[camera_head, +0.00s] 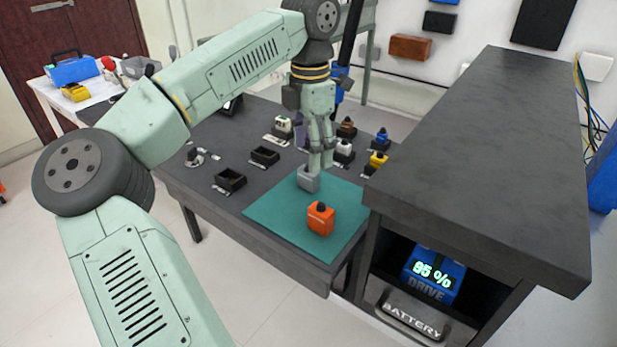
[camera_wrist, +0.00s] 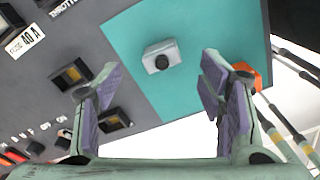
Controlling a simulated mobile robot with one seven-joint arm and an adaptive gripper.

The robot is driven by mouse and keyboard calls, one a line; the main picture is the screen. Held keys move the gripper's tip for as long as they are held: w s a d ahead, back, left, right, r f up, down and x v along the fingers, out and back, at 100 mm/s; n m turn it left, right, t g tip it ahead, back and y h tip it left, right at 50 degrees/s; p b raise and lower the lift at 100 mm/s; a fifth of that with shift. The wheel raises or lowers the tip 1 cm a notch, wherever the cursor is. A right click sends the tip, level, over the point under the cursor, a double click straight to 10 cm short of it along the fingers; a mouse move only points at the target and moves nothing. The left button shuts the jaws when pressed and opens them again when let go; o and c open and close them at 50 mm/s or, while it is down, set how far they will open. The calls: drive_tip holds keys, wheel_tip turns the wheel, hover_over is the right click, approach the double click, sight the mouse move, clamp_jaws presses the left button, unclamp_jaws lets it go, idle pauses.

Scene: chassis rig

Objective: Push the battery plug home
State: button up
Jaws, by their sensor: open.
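The blue battery unit (camera_head: 436,275), with a lit "95 %" and the word DRIVE, sits inside the bay at the lower right. A grey handle plate marked BATTERY (camera_head: 413,318) is in front of it. No plug clearly shows on the battery. My gripper (camera_head: 318,160) is open and empty, pointing down over the green mat (camera_head: 272,214). A grey block (camera_head: 309,179) with a dark knob is just below its fingertips; in the wrist view the grey block (camera_wrist: 161,56) lies between and beyond the spread fingers (camera_wrist: 160,95). An orange block (camera_head: 320,219) with a black knob stands nearer on the mat.
Black open sockets (camera_head: 229,180) and several small coloured plugs (camera_head: 377,161) stand on the dark table beyond the mat. The tall dark-topped cabinet (camera_head: 470,130) over the battery bay rises at the right. The mat around both blocks is clear.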

sight(308, 177)
wheel_tip(308, 177, down, 5)
drive_tip(key=shift+s+a+f+p, duration=0.1)
drive_tip(key=shift+s+p, duration=0.05)
drive_tip(key=shift+p, duration=0.3)
drive_tip(key=shift+c, duration=0.4)
drive_tip(key=c, duration=1.2)
